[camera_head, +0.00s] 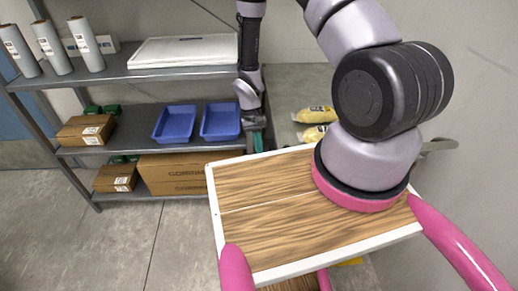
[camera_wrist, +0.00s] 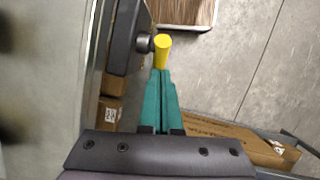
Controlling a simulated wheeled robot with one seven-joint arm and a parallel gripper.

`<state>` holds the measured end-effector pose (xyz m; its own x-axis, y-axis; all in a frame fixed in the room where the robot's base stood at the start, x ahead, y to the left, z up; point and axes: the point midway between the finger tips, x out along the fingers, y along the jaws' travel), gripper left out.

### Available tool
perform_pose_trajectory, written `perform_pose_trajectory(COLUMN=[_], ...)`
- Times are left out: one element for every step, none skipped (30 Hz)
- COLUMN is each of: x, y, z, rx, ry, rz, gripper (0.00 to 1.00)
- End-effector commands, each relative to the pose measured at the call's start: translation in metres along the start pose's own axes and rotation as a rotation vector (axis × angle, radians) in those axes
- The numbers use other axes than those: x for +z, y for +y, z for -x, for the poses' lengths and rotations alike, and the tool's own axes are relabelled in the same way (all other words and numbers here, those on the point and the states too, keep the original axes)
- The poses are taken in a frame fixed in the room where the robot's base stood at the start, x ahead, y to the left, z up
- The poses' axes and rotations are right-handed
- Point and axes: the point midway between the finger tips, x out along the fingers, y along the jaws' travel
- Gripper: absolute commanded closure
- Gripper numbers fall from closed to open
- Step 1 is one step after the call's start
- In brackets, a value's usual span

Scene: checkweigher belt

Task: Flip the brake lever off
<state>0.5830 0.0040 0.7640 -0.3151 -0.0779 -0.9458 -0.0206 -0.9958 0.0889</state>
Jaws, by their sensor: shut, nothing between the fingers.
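A short yellow lever (camera_wrist: 161,52) shows in the wrist view, joined by a dark round pivot (camera_wrist: 144,43) to a dark grey housing (camera_wrist: 125,38). My gripper (camera_wrist: 161,74) has teal fingers pressed together with nothing between them. The fingertips are right at the near end of the yellow lever in the picture; I cannot tell whether they touch it. In the head view my gripper (camera_head: 258,149) points down beside the shelf's right end. I cannot make out the lever there.
A grey shelf (camera_head: 200,72) holds grey rolls, blue trays (camera_head: 220,121) and cardboard boxes (camera_head: 175,173). Yellow bags (camera_head: 316,115) lie right of my gripper. A wood-topped, white-rimmed surface (camera_head: 300,215) fills the near middle. Floor at the left is clear.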

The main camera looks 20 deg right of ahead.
Motion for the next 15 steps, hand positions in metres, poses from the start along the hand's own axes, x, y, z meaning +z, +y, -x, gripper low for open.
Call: perform_pose_trajectory(x=[-0.0005,-0.0006,-0.0007,-0.0005,-0.0007,-0.0011,-0.0013,-0.0015,-0.0018,-0.0022,-0.0025,-0.0028,-0.0033,-0.0036,-0.0038], y=[0.0002,0.0002,0.0001,0.0001,-0.0001,-0.0002,0.0000,0.0002,0.0004,0.0001,-0.0002,-0.0002,0.0000,0.0000,-0.0003], z=[-0.0005,-0.0007,-0.0010,-0.0013,-0.0016,-0.0021,-0.0026,-0.0032,-0.0039,-0.0043,-0.0049,-0.0061,-0.0071,-0.0079,-0.0091], rx=[-0.002,-0.003,-0.005,-0.005,-0.006,-0.008,-0.009,-0.011,-0.013,-0.016,-0.018,-0.021,-0.024,-0.027,-0.031], ry=[-0.010,-0.015,-0.024,-0.031,-0.037,-0.047,-0.057,-0.068,-0.085,-0.099,-0.114,-0.138,-0.157,-0.178,-0.209], rz=[-0.001,-0.001,0.001,0.002,0.003,0.004,0.005,0.007,0.008,0.010,0.012,0.016,0.018,0.021,0.025], gripper=[1.00,1.00,1.00,1.00,1.00,1.00,1.00,1.00,1.00,1.00,1.00,1.00,1.00,1.00,1.00])
